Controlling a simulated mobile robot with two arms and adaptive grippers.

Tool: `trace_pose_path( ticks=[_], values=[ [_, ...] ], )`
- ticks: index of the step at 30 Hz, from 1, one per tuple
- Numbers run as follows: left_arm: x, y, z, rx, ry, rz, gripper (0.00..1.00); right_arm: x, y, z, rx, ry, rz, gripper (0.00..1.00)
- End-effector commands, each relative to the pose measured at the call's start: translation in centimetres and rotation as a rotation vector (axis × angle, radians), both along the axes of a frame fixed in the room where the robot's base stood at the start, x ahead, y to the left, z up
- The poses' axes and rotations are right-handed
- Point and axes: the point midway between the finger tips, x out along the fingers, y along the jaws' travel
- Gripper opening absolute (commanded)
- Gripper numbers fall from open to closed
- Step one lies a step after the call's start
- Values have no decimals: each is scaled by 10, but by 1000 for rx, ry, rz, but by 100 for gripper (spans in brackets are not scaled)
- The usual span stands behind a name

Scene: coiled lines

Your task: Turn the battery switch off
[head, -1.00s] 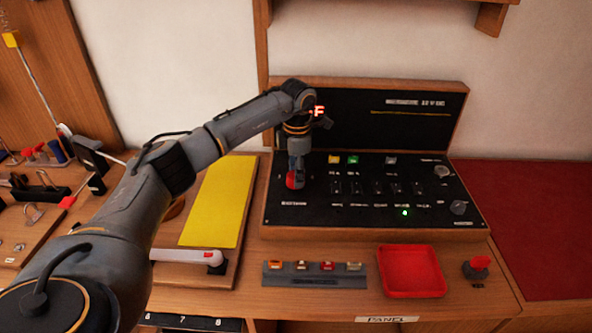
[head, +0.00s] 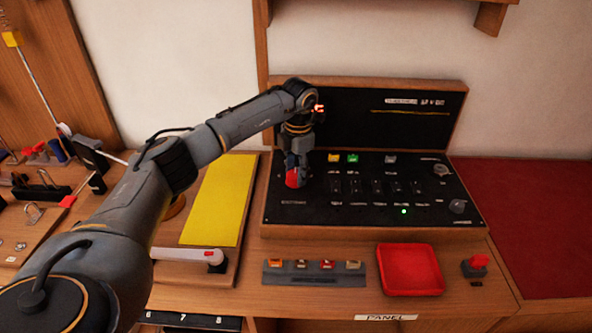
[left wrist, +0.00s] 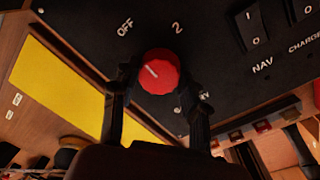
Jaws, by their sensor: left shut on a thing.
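The battery switch is a round red knob (head: 292,180) at the left end of the black panel (head: 335,222). In the left wrist view the red knob (left wrist: 160,80) carries a short white mark pointing to the upper left, on the side of the printed OFF. A printed 2 stands to the upper right of the knob. My left gripper (head: 296,165) reaches down over it, with a finger on either side, shut on the knob; its fingers also show in the left wrist view (left wrist: 158,98). A label beside the right finger is partly hidden. My right gripper is out of view.
Rocker switches (head: 355,186) and small knobs fill the panel to the right, with a green light (head: 404,211) lit. A fuse strip (head: 314,273), a red tray (head: 411,284) and a yellow sheet (head: 219,200) lie around the panel.

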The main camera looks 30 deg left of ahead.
Motion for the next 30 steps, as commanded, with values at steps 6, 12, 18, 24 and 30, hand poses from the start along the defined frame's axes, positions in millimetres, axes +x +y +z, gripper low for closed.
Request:
trace_pose_path(
  ticks=[6,12,18,24,30],
  values=[
    [0,-1,-1,-1,2,-2,65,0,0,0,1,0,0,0],
    [0,-1,-1,-1,1,-2,68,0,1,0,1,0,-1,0],
    [0,0,4,0,-1,-2,68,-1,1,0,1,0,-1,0],
    [0,-2,37,-1,-5,-1,68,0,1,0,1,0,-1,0],
    [-1,-5,80,-1,-3,-2,68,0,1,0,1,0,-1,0]
  ],
)
